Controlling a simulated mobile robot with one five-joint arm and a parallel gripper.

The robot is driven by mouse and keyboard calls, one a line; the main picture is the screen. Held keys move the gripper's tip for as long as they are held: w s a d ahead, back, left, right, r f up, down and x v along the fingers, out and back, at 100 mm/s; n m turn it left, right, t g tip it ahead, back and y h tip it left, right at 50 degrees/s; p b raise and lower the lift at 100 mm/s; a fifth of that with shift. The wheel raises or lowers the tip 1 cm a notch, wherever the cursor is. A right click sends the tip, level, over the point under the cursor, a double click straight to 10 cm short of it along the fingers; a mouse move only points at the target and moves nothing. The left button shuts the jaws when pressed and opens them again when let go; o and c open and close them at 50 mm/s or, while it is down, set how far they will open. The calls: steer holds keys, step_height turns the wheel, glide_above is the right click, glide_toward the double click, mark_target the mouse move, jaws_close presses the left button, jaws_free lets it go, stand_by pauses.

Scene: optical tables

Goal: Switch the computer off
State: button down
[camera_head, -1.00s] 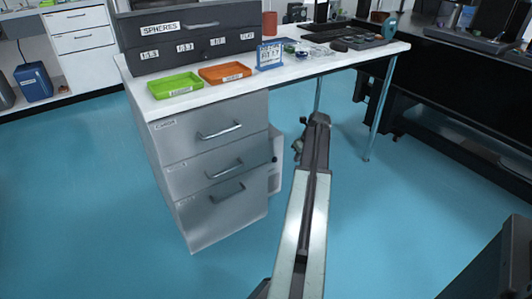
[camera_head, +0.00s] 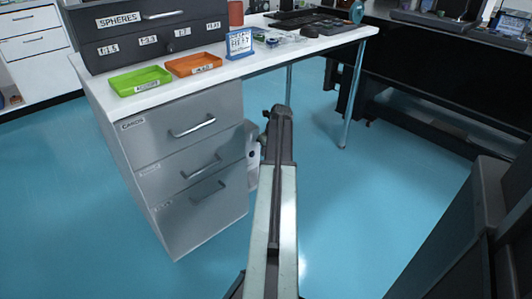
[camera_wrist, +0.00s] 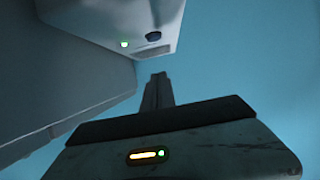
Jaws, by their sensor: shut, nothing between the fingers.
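The computer is a white box (camera_head: 252,172) under the desk, against the right side of the drawer unit. My arm hides part of it in the head view. In the wrist view the computer (camera_wrist: 90,30) fills the upper left, with a lit green light (camera_wrist: 124,44) and a dark round button (camera_wrist: 153,37) on its face. My gripper (camera_wrist: 158,78) is shut and empty, its tips below the computer's lower edge in the picture. I cannot tell whether they touch it. In the head view the gripper's fingers are hard to make out at the arm's far end.
The grey drawer unit (camera_head: 195,165) stands left of my arm. The white desk top (camera_head: 205,78) carries a green tray (camera_head: 140,80), an orange tray (camera_head: 194,64) and a dark drawer box (camera_head: 150,35). A desk leg (camera_head: 354,95) stands to the right. Blue floor is clear between.

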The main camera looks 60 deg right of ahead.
mark_target(253, 155)
steer(key=w+f+b, duration=0.1)
steer(key=w, duration=0.1)
steer(key=w+d+f+b, duration=0.1)
steer(key=w+f, duration=0.1)
steer(key=w+d+f+b, duration=0.1)
steer(key=f+b, duration=0.1)
steer(key=shift+w+f, duration=0.25)
steer(key=shift+w, duration=0.15)
